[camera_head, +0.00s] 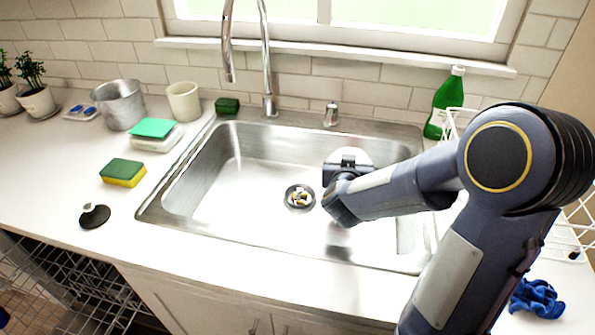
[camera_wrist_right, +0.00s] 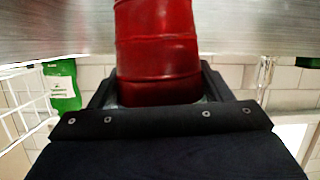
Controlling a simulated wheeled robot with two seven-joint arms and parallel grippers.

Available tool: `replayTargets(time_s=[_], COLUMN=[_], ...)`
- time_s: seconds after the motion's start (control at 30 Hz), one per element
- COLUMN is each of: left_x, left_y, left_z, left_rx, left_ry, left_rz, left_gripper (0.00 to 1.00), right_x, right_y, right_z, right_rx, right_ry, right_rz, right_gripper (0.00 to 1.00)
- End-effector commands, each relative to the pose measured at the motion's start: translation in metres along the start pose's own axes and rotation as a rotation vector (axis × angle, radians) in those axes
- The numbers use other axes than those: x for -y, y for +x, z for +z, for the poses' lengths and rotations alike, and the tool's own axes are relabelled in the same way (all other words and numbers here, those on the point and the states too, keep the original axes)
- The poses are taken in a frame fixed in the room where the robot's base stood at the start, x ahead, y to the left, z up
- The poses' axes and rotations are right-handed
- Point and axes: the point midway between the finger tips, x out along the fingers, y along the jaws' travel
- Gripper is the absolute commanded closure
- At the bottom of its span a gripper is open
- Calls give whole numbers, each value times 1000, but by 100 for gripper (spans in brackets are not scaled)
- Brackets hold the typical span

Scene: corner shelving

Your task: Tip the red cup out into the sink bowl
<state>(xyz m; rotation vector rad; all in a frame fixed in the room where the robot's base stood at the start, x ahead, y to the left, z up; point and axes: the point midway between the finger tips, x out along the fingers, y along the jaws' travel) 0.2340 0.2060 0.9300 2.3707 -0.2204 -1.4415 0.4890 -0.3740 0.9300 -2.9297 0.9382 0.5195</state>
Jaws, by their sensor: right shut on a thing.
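My right gripper (camera_head: 347,165) is over the right part of the sink bowl (camera_head: 250,165), with its arm coming in from the right. In the right wrist view my right gripper (camera_wrist_right: 160,100) is shut on the red cup (camera_wrist_right: 158,50), a ribbed red body between the fingers. The cup's mouth and contents are hidden, and no red shows in the head view. A pale round patch shows behind the gripper there; I cannot tell what it is. Small yellow, white and dark bits (camera_head: 299,197) lie at the sink drain. My left gripper is not in view.
The faucet (camera_head: 267,60) stands behind the sink. A green bottle (camera_head: 444,103) and a white rack (camera_head: 575,235) are at the right. Sponges (camera_head: 123,172), a metal pot (camera_head: 119,104) and a cream cup (camera_head: 184,101) stand left. The sink's left half is clear.

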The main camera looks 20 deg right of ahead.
Motion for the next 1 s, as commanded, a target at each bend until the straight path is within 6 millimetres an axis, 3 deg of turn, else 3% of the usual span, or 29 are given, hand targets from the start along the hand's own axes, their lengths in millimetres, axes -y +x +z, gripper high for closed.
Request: replayTargets(time_s=[1.0], left_x=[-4], left_y=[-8], left_z=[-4], left_rx=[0], left_ry=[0], left_rz=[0], left_gripper=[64], right_x=[57], right_y=[-28], right_z=[-24], right_rx=[-189], right_ry=[-579], right_rz=[212], right_gripper=[53])
